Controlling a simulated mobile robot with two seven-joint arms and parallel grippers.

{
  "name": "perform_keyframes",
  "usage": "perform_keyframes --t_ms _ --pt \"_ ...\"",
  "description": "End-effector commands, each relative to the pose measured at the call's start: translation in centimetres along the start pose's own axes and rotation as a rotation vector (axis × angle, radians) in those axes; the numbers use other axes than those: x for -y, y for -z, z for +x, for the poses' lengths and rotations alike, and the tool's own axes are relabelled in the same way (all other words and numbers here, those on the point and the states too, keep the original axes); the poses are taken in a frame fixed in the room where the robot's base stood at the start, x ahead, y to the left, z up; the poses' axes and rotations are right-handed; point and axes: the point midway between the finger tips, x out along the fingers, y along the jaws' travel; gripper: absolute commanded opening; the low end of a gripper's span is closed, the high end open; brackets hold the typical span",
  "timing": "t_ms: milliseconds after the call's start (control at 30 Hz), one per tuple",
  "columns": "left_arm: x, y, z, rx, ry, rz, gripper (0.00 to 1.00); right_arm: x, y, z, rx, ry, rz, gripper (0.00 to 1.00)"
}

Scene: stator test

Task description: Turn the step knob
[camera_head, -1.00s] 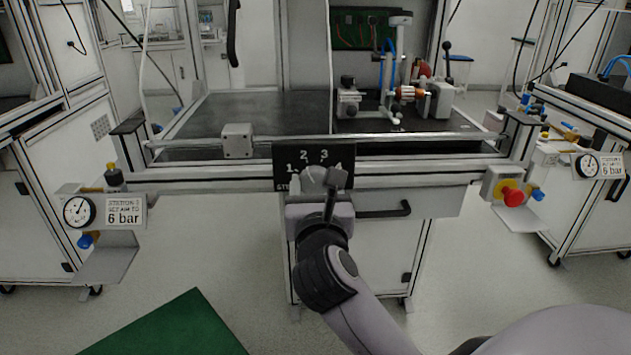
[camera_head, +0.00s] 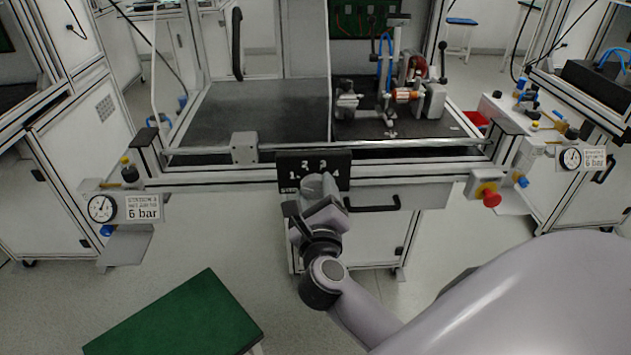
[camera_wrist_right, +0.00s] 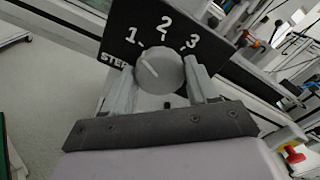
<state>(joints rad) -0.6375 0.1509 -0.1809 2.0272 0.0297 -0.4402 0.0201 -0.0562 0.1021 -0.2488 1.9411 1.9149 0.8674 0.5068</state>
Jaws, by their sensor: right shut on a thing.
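The step knob (camera_wrist_right: 160,72) is a round grey knob with a white pointer line, on a black panel (camera_wrist_right: 185,15) marked STEP with white numerals 1, 2 and 3. In the right wrist view the pointer slants to the upper left, roughly toward the 1. My right gripper (camera_wrist_right: 160,90) has one finger on each side of the knob and is shut on it. In the head view the right gripper (camera_head: 318,190) is at the panel (camera_head: 340,157) on the bench front, rolled over, and covers the knob and part of the numerals. My left gripper is not in view.
The panel hangs on the bench's front rail (camera_head: 400,155), above a drawer with a black handle (camera_head: 372,208). A grey box (camera_head: 243,148) sits left of the panel. A red emergency button (camera_head: 490,198) is at the right. A green-topped stool (camera_head: 175,315) stands at lower left.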

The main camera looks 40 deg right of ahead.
Motion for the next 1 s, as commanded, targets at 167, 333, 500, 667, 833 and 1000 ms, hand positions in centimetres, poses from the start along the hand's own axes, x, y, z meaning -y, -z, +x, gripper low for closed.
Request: perform_keyframes --t_ms 167,333,500,667,833,1000 --pt "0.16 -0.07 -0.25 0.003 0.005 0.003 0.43 -0.06 0.04 -0.06 -0.003 -0.002 -0.036 0.28" --pt "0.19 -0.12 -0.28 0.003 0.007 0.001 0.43 -0.11 0.12 -0.06 -0.002 -0.002 -0.046 0.28" --pt "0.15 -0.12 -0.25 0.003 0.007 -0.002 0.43 -0.13 0.14 -0.06 -0.002 -0.002 -0.047 0.28" --pt "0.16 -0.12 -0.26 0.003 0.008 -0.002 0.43 -0.13 0.14 -0.06 -0.002 -0.002 -0.047 0.78" --pt "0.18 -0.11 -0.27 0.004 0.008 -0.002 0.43 -0.08 0.09 -0.03 -0.001 -0.001 -0.044 0.84" --pt "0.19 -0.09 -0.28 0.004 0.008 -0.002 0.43 -0.05 0.04 -0.02 -0.001 0.0 -0.043 0.84"
